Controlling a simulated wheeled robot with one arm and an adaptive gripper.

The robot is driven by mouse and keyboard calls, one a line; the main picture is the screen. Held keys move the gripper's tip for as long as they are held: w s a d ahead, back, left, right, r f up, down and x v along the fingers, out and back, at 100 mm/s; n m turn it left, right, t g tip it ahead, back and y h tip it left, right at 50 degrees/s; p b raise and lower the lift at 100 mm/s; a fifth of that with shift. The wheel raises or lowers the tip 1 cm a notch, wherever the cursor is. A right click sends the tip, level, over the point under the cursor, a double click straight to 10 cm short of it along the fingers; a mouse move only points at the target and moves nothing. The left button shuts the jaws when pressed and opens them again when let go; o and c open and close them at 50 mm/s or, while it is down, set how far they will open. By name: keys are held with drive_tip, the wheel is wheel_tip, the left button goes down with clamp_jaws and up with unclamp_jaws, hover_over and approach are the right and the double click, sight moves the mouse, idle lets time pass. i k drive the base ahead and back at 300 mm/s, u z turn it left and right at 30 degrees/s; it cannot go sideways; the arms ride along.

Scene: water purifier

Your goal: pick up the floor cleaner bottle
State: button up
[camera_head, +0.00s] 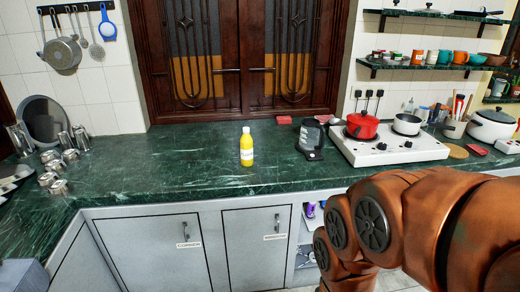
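A yellow bottle with a pale cap (247,147) stands upright on the green marble counter (190,165), near the middle of the head view. It is the only thing here that looks like the floor cleaner bottle; its label is too small to read. Nothing stands in front of it. My copper-coloured arm fills the lower right of the view. My gripper is not in view. The arm's visible links are to the right of the bottle and apart from it.
A black appliance (311,138) and a white stove (390,146) with a red pot (362,125) stand right of the bottle. Metal cups (58,165) stand at the left. The counter around the bottle is clear. Grey cabinets (258,245) are below its front edge.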

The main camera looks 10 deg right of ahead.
sight(246, 141)
drive_tip(key=k, duration=0.6)
drive_tip(key=u, duration=0.7)
drive_tip(key=i, duration=0.6)
drive_tip(key=u, duration=0.6)
drive_tip(key=i, duration=0.7)
drive_tip(key=z, duration=1)
drive_tip(key=i, duration=1.05)
drive_tip(key=z, duration=0.3)
